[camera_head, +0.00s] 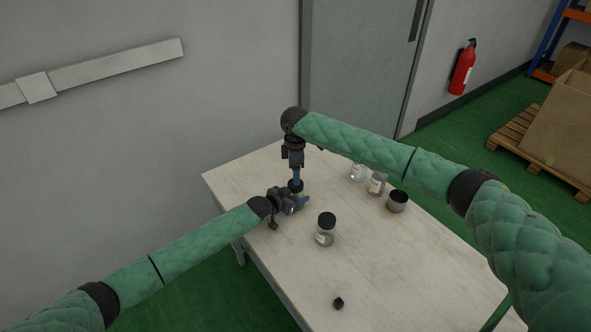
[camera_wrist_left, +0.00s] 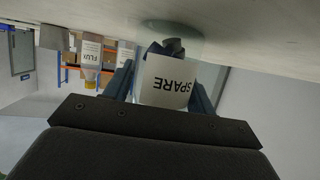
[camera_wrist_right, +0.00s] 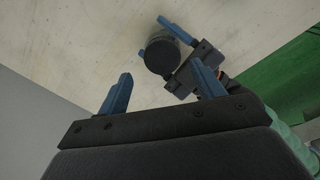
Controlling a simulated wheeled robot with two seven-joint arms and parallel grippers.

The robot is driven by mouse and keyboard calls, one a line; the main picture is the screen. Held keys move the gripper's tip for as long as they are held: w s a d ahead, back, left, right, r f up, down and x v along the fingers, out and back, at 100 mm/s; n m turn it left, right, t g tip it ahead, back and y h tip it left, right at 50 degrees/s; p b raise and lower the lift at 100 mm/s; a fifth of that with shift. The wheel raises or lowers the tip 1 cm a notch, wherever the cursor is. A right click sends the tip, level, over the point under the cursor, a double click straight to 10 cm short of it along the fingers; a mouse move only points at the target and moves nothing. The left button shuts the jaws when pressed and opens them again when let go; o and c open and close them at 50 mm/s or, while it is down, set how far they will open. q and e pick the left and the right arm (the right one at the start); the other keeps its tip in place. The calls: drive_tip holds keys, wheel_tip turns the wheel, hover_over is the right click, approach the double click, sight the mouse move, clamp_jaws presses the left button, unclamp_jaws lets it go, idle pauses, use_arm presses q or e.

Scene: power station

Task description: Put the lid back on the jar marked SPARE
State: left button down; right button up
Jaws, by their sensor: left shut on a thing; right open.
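The jar marked SPARE (camera_wrist_left: 166,82) is clear glass with a white label, upside down in the left wrist view. My left gripper (camera_head: 300,204) is shut on it from the side, near the tabletop. A dark lump shows near its base. A round black lid (camera_wrist_right: 160,55) sits over the jar's top, seen from above in the right wrist view; it also shows in the head view (camera_head: 296,186). I cannot tell whether it is fully seated. My right gripper (camera_wrist_right: 162,85) is open and empty, pointing down above the lid, with its fingers apart from it.
A black-lidded glass jar (camera_head: 326,231) stands front right on the table (camera_head: 375,262). A small black object (camera_head: 338,303) lies near the front.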

drive_tip(key=shift+w+d+r+t, duration=0.15)
drive_tip(key=shift+w+r, duration=0.2)
drive_tip(key=shift+r, duration=0.3)
drive_tip(key=shift+w+d+r+t, duration=0.15)
drive_tip(key=shift+w+r, duration=0.2)
drive_tip(key=shift+r, duration=0.25)
drive_tip(key=shift+s+r+n, duration=0.15)
drive_tip(key=shift+r+n, duration=0.2)
drive_tip(key=shift+n, duration=0.15)
drive_tip(key=n, duration=0.1)
drive_tip(key=s+n, duration=0.1)
drive_tip(key=n, duration=0.1)
drive_tip(key=shift+s+a+f, duration=0.1)
drive_tip(key=shift+a, duration=0.15)
drive_tip(key=shift+s+n, duration=0.1)
drive_tip(key=shift+n, duration=1.2)
drive_tip(key=shift+f, duration=0.1)
drive_tip(key=shift+f, duration=3.9)
